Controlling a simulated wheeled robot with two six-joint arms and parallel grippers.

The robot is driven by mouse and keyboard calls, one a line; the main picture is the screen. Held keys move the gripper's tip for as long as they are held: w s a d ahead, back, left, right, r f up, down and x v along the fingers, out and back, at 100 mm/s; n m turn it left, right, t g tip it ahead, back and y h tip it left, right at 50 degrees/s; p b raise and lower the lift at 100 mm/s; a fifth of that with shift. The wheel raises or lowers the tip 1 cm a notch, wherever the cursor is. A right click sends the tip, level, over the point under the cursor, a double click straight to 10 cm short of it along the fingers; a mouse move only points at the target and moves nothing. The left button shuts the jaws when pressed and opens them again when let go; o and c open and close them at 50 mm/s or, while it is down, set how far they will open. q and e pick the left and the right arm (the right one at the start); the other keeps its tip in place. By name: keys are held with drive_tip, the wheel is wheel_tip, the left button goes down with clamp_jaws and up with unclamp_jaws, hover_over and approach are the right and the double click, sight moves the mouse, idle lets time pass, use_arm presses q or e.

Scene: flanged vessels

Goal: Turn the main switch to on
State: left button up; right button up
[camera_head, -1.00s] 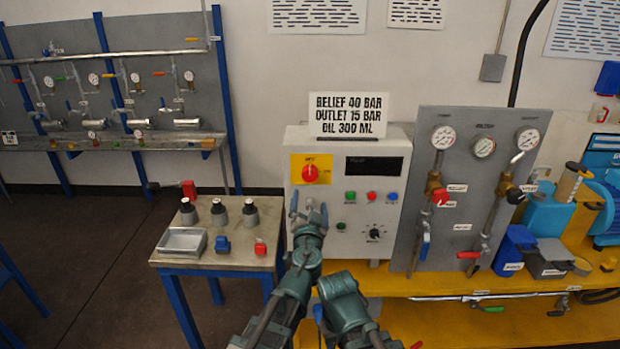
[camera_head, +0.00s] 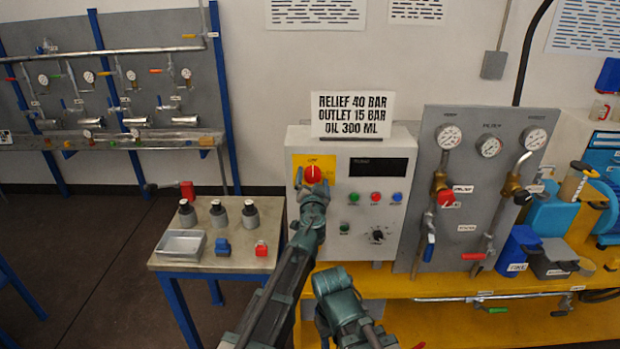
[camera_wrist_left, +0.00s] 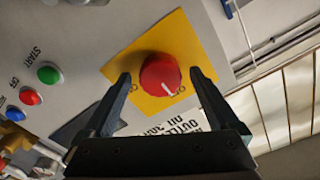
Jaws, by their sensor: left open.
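The main switch is a round red knob (camera_head: 312,174) with a white mark, on a yellow plate (camera_head: 298,163) at the upper left of the grey control box. My left gripper (camera_head: 313,184) is open right in front of it. In the left wrist view the red knob (camera_wrist_left: 160,76) lies between the two spread fingers of the left gripper (camera_wrist_left: 160,88), with a gap to each finger. Whether the fingertips reach past the knob's face is hard to tell. My right arm shows low in the head view, its gripper out of sight.
The control box (camera_head: 340,225) also carries green, red and blue buttons (camera_head: 375,198), a black dial (camera_head: 378,235) and a dark display (camera_head: 378,167). A gauge panel (camera_head: 465,220) stands close on the right. A small table (camera_head: 215,262) with bottles and a tray stands left.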

use_arm(q)
drive_tip(key=shift+w, duration=0.1)
drive_tip(key=c, duration=1.4)
drive_tip(key=shift+m, duration=0.4)
drive_tip(key=m, duration=0.3)
drive_tip(key=shift+m, duration=0.4)
drive_tip(key=m, duration=0.4)
drive_tip(key=shift+m, duration=0.3)
drive_tip(key=m, duration=0.4)
drive_tip(key=shift+m, duration=2.5)
